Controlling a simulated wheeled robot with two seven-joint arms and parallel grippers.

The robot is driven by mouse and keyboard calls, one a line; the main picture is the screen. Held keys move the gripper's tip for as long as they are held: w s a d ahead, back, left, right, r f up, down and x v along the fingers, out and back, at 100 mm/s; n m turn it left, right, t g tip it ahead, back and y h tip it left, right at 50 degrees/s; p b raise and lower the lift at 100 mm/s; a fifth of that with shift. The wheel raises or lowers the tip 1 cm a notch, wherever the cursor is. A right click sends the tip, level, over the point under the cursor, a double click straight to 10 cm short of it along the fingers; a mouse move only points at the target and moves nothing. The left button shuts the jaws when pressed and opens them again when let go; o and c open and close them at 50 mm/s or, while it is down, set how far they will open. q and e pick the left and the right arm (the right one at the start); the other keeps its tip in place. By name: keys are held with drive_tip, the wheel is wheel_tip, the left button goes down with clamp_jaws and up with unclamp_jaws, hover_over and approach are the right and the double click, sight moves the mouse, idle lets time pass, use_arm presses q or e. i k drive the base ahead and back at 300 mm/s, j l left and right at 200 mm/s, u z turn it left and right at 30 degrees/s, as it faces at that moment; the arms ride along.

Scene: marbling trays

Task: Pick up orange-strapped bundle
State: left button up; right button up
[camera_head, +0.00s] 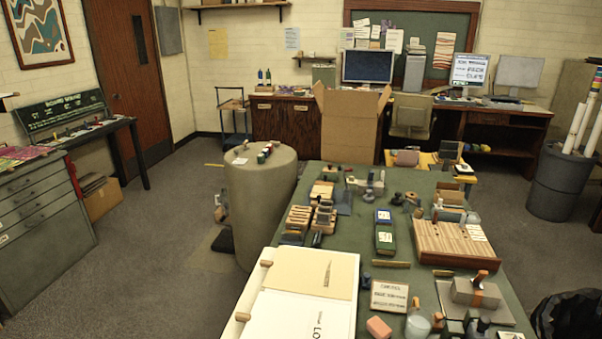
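A pale grey block-shaped bundle (466,292) with an orange-brown band across it lies at the near right of the green-topped table (371,225). It appears to rest on a flat grey plate (447,305). A brown wooden knob or handle (480,278) shows at its back edge; I cannot tell whether it belongs to the bundle. Neither of my grippers shows in the head view, and nothing is seen touching the bundle.
A striped wooden board (450,246) lies just behind the bundle. A glass jar (417,326), a pink block (379,328) and a lettered card (389,296) are to its left. A white tray with papers (252,290) fills the near left. Free tabletop is scarce.

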sight(483, 295)
drive_tip(key=z, duration=1.3)
drive_tip(key=i+l, duration=0.1)
drive_tip(key=l, duration=0.2)
drive_tip(key=i+l+u, duration=0.15)
drive_tip(key=k+l, duration=0.05)
drive_tip(key=l, duration=0.05)
